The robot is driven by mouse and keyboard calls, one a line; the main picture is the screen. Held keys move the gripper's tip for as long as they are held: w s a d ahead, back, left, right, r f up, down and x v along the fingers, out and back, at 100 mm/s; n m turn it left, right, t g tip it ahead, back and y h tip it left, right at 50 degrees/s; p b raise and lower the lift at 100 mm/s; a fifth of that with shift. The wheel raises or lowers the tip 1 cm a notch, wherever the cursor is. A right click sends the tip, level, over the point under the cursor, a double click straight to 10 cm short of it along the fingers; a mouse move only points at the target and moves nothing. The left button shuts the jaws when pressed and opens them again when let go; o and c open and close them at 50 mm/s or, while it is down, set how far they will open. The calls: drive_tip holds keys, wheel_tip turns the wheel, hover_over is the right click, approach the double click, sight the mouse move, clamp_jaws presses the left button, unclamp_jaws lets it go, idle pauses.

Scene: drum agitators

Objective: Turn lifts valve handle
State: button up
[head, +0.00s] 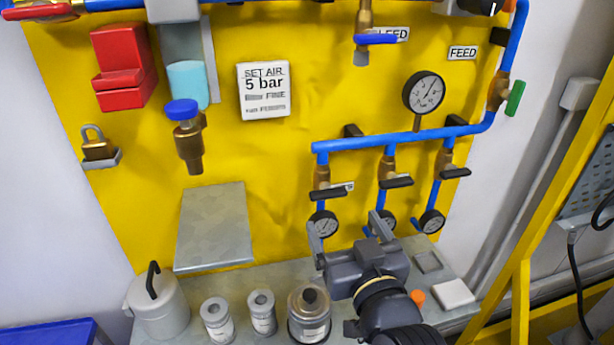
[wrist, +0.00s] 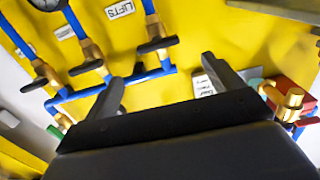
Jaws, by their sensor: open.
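Three valves with black lever handles sit on blue branch pipes at the right of the yellow panel. The left handle (head: 325,193) shows in the wrist view (wrist: 156,46) beside the LIFTS label (wrist: 120,9); this label (head: 347,187) is mostly hidden in the head view. The left handle lies crosswise to its pipe, as do the middle handle (head: 397,182) and right handle (head: 455,173). My gripper (head: 347,229) is open and empty, below the left and middle handles in the head view. In the wrist view its fingers (wrist: 160,78) are spread, apart from the left handle.
Small gauges (head: 323,224) hang below the valves. A blue header pipe (head: 400,137) runs above, with a large gauge (head: 424,93). Metal canisters (head: 262,313) stand on the grey shelf (head: 262,282). A yellow frame (head: 560,170) stands at the right.

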sight(330, 196)
drive_tip(key=b+x, duration=0.2)
drive_tip(key=x, duration=0.8)
drive_tip(key=shift+w+f, duration=0.1)
drive_tip(key=shift+w, duration=0.1)
drive_tip(key=shift+d, duration=0.1)
drive_tip(key=shift+c, duration=0.2)
drive_tip(key=c, duration=0.9)
